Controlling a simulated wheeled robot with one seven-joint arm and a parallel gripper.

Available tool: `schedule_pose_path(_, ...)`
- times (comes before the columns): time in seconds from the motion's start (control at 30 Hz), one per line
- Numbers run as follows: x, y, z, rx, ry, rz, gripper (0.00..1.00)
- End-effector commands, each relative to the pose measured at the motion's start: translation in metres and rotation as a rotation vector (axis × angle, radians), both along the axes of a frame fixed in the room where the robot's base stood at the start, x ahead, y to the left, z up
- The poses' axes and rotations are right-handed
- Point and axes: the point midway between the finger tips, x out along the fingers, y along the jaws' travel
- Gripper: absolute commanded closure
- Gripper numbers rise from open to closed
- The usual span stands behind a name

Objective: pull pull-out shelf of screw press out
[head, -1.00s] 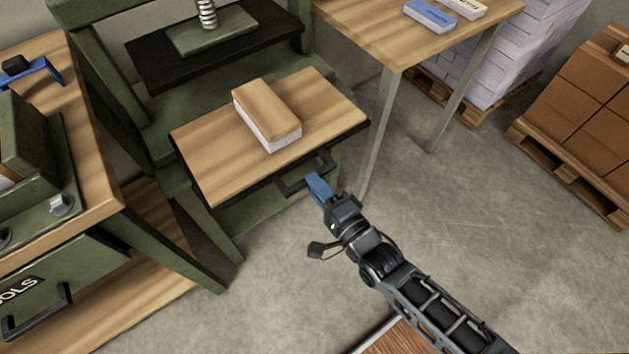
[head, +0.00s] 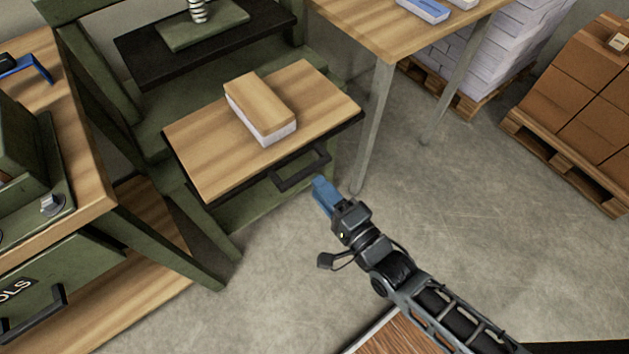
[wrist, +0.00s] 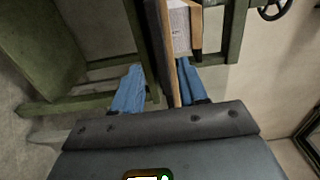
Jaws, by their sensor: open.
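The pull-out shelf (head: 210,165) has a wooden top and black edges. It stands out from the green screw press (head: 155,125), with a black bar handle (head: 300,172) on its front. In the wrist view the shelf (wrist: 172,62) shows nearly edge-on, beyond and between the fingers. My gripper (head: 325,196) has blue fingers and is off the front of the handle, with a small gap. In the wrist view my gripper (wrist: 160,88) has its two fingers spread and nothing held. The handle is hard to make out there.
A stack with a wooden top and white lower part (head: 260,108) lies on the shelf. A wooden table (head: 385,35) with a metal leg stands right of it. A workbench (head: 85,195) is at the left. Boxes on a pallet (head: 575,95) stand far right. The floor between is clear.

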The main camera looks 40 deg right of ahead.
Motion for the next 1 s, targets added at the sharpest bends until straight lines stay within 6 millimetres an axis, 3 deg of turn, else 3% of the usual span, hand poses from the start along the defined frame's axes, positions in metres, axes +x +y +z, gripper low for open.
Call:
schedule_pose_path(0.1,-0.020,0.000,-0.002,0.002,0.002,0.000,0.57)
schedule_pose_path(0.3,-0.037,0.000,0.000,0.000,-0.001,0.000,0.57)
schedule_pose_path(1.0,-0.044,0.000,0.001,-0.019,0.004,0.000,0.57)
